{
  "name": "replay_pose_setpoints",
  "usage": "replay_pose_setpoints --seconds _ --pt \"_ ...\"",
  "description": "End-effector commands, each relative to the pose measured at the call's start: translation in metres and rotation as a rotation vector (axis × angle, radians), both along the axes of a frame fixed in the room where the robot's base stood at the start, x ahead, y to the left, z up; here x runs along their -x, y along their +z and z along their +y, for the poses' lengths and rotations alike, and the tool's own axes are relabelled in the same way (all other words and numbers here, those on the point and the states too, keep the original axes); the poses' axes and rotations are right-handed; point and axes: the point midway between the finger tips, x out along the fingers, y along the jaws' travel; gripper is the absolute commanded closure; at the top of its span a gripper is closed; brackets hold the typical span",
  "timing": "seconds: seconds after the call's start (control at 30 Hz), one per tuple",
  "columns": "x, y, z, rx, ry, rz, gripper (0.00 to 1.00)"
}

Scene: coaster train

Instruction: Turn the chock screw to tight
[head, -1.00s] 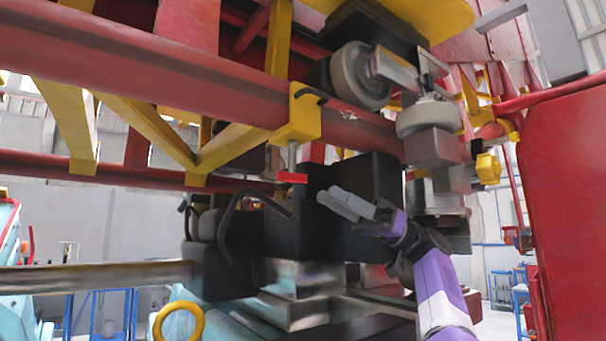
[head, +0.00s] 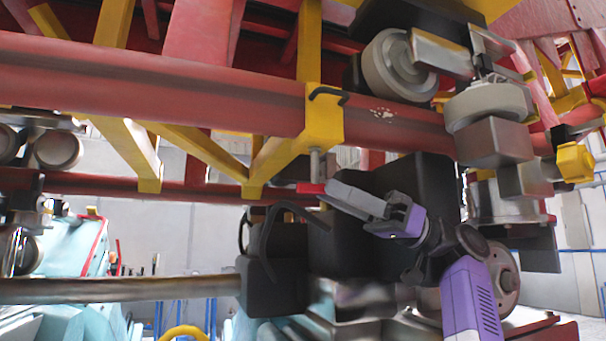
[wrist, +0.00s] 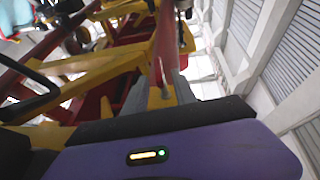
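The chock (head: 323,120) is a yellow clamp on the red rail, with a black bent handle on top. Its grey screw (head: 315,163) hangs below it, with a red handle (head: 311,188) at the lower end. My gripper (head: 330,193) reaches in from the right, its grey fingertips at the right end of the red handle. The fingers hide part of the handle, and I cannot tell whether they touch it. In the wrist view the gripper fingers (wrist: 163,90) stand apart, with red and yellow parts showing between and beyond them.
Black blocks (head: 425,190) stand close behind and below my gripper. Grey wheels (head: 400,67) are at the upper right. A black hose (head: 272,235) curves at the lower left of the fingers. A long metal bar (head: 120,290) runs left.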

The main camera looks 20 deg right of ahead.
Motion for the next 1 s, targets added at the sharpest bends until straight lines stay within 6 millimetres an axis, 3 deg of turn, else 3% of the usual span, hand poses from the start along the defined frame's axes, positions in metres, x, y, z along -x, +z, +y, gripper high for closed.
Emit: replay_pose_setpoints --seconds 0.4,0.83,0.87,1.0 --pt "-0.008 0.025 0.054 0.0 0.0 0.001 0.67" --pt "-0.01 0.027 0.065 0.0 -0.001 0.001 0.67" --pt "-0.01 0.027 0.065 0.0 -0.001 0.001 0.69" --pt "-0.01 0.027 0.065 -0.001 -0.001 0.001 0.97"
